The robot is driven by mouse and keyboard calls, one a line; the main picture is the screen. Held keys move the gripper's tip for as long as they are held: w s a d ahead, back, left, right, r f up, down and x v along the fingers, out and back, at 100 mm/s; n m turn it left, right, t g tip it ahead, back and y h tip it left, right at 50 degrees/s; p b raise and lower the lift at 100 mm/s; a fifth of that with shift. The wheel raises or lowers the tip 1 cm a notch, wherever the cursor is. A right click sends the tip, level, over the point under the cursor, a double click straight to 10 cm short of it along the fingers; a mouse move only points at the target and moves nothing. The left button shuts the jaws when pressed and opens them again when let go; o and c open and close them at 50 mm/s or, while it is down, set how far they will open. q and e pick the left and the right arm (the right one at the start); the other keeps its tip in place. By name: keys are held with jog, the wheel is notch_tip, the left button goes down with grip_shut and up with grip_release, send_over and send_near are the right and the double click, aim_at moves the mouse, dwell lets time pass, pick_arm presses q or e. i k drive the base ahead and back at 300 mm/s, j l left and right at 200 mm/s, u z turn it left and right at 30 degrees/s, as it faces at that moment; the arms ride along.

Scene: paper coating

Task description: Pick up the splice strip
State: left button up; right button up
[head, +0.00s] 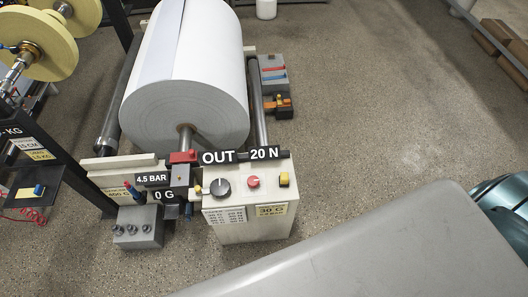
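I cannot tell for sure which thing is the splice strip. A thin red strip (272,69) and a thin blue strip (273,77) lie across a grey block (271,87) to the right of the paper roll. A small yellow piece with a blue part (37,190) sits on a black shelf (50,180) at the left edge. The large white paper roll (190,75) lies on its stand, with a pale lengthwise band on its upper left. Neither of my grippers shows in the head view.
A control box (250,215) with a knob, a red button and an "OUT 20 N" sign stands in front of the roll. A grey valve box (138,228) is to its left. Yellow reels (45,48) are at the upper left.

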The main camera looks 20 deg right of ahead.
aim_at(284, 76)
jog(key=l, duration=0.95)
jog(key=l+u, duration=0.15)
jog(key=l, duration=0.8)
jog(key=k+l, duration=0.15)
jog(key=l, duration=0.85)
jog(key=i+l, duration=0.3)
jog(key=i+l+u, duration=0.15)
jog(key=i+l, duration=0.15)
jog(key=l, duration=0.2)
jog(key=i+l, duration=0.3)
jog(key=i+l+u, duration=0.1)
jog(key=i+l, duration=0.2)
jog(key=l, duration=0.25)
jog(key=i+l, duration=0.75)
jog(key=l, duration=0.15)
jog(key=j+u, duration=0.05)
